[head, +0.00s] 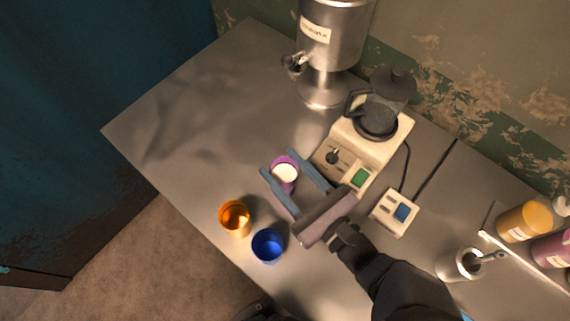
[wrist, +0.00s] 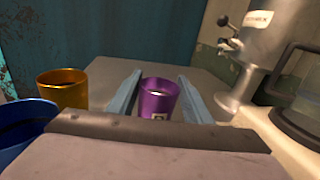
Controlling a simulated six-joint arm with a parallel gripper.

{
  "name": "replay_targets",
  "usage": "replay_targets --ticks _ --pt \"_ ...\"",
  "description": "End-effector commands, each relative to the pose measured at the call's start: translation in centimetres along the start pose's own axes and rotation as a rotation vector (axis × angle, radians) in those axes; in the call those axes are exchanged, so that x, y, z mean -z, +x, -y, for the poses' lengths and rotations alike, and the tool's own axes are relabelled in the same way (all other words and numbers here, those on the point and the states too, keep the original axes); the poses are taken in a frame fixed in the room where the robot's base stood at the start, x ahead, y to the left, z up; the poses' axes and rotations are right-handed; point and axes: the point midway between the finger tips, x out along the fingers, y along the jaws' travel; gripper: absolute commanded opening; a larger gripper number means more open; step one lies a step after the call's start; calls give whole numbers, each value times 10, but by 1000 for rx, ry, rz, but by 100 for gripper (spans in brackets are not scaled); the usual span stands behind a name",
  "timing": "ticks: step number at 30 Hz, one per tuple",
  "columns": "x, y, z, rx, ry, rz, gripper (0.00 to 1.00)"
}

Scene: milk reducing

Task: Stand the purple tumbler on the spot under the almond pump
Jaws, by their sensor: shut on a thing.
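The purple tumbler (head: 284,161) stands upright between the two blue-grey fingers of my gripper (head: 290,172), with something white inside. My gripper is shut on it. In the wrist view the tumbler (wrist: 158,98) shows between the fingertips (wrist: 160,92), with a small label low on its front. Behind it is a tall metal dispenser (head: 340,35) with a tap, a round base and a label I cannot read. It also shows in the wrist view (wrist: 265,40). I cannot make out which thing is the almond pump or any marked spot under it.
An orange cup (head: 235,217) and a blue cup (head: 268,246) stand near the front edge. A cream appliance with a glass jug (head: 378,115) is right of the gripper, with a small switch box (head: 394,212) beside it. Bottles (head: 523,221) stand far right. The counter's left (head: 190,120) is clear.

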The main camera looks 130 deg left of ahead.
Motion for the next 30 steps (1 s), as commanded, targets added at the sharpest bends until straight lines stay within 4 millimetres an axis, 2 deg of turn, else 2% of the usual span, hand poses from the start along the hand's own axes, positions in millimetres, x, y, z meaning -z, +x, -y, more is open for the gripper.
replay_targets --ticks 14,15,17,30 --pt "6 0 0 0 -2 2 13" --pt "7 0 0 0 -1 1 48" --pt "6 0 0 0 -1 1 62" --pt "0 0 0 0 -1 1 64"
